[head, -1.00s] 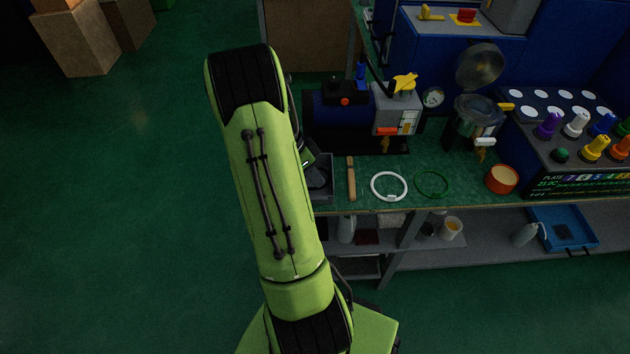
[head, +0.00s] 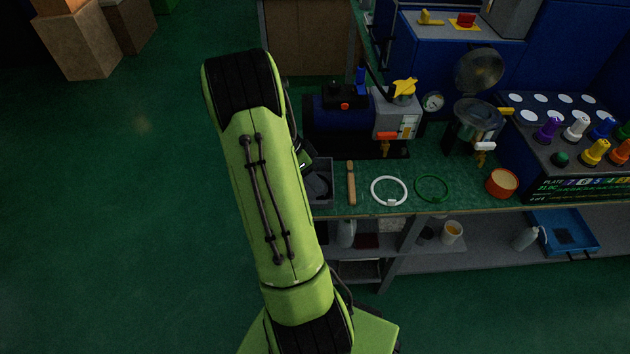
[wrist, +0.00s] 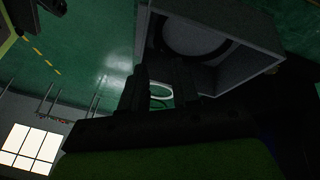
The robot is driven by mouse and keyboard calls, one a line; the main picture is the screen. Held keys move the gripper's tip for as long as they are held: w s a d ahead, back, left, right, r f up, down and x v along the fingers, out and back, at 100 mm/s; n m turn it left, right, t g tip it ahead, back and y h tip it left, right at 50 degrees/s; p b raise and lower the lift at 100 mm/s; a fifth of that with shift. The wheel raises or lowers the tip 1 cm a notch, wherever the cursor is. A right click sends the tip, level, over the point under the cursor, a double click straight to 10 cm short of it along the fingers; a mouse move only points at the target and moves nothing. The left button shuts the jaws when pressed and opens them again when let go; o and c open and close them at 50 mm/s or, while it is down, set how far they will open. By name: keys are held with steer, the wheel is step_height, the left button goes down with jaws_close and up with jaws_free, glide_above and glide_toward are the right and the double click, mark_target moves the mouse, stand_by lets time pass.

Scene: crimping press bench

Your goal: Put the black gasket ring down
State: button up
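The black gasket ring (wrist: 198,57) lies in a grey open tray (wrist: 256,52) at the top of the dim wrist view. In the head view the tray (head: 324,204) stands at the left front of the bench, and a dark shape shows inside it. My gripper (wrist: 160,88) is dark in the wrist view, just below the tray opening. Its fingers look apart, with bench and a white ring visible through the gap, and I see nothing held. My arm hides most of the gripper in the head view.
A wooden-handled tool (head: 351,185), a white ring (head: 375,193) and a green ring (head: 418,190) lie right of the tray. An orange cup (head: 502,184) stands further right. A blue press (head: 335,120) stands behind.

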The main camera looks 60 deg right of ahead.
steer(key=p+v, duration=0.2)
steer(key=v, duration=0.8)
steer(key=shift+r+p, duration=0.2)
steer(key=shift+p, duration=0.15)
steer(key=w+a+r+n+t, duration=0.1)
steer(key=a+r+n+t, duration=0.25)
steer(key=a+n, duration=0.35)
steer(key=w+a+r+n+t, duration=0.15)
steer(key=a+r+n, duration=0.3)
steer(key=a, duration=0.45)
steer(key=a+r+n+t, duration=0.3)
steer(key=a+r+n, duration=0.2)
steer(key=a+n, duration=0.15)
steer(key=s+a+n+t+y, duration=0.1)
steer(key=s+a+n, duration=0.4)
steer(key=a, duration=0.5)
steer(key=n+t, duration=0.1)
steer(key=n, duration=0.1)
steer(key=shift+s+n+t+y, duration=0.3)
steer(key=shift+s+n+t, duration=0.05)
steer(key=shift+n+t, duration=0.05)
